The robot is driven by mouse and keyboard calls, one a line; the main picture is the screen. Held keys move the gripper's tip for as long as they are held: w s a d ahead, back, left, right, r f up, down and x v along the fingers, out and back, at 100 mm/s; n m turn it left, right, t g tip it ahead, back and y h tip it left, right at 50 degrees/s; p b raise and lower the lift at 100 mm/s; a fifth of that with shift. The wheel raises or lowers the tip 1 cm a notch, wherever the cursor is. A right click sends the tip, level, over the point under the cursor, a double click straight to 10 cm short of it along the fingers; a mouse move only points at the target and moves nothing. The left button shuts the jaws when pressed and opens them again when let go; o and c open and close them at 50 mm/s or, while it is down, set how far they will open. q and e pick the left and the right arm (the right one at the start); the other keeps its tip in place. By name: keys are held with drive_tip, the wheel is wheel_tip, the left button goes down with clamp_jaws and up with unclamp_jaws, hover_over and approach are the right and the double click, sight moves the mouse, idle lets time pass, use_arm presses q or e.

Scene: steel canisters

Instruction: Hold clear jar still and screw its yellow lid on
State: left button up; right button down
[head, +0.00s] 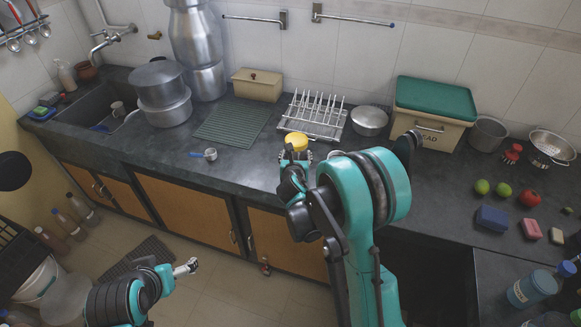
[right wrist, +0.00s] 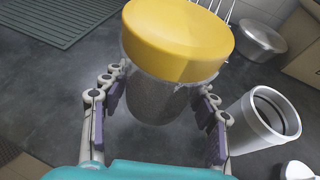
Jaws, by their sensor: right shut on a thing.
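The clear jar (right wrist: 160,97) stands between the fingers of my right gripper (right wrist: 163,112), which is shut on its sides. The yellow lid (right wrist: 178,38) sits over the jar's mouth and looks slightly tilted in the right wrist view; whether its thread is engaged cannot be told. In the head view the lid (head: 296,141) shows just beyond my right gripper (head: 295,157), near the counter's front edge, and the jar is mostly hidden. My left gripper (head: 187,268) is far off at lower left, over the floor, away from the jar; its fingers are too small to read.
Behind stand a dish rack (head: 314,118), a steel bowl (head: 369,120) and a green-lidded box (head: 430,112). A small blue-and-white item (head: 209,154) lies to the left. The counter between is clear.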

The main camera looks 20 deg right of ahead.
drive_tip(key=w+f, duration=0.1)
drive_tip(key=w+a, duration=0.1)
drive_tip(key=w, duration=0.1)
drive_tip(key=shift+a+f+b, duration=0.1)
drive_tip(key=shift+f+b, duration=0.25)
drive_tip(key=shift+f, duration=0.05)
drive_tip(key=shift+s, duration=0.1)
wheel_tip(320, 180, down, 4)
drive_tip(key=shift+f+b, duration=0.1)
drive_tip(key=shift+b, duration=1.05)
drive_tip(key=shift+c, duration=2.4)
unclamp_jaws()
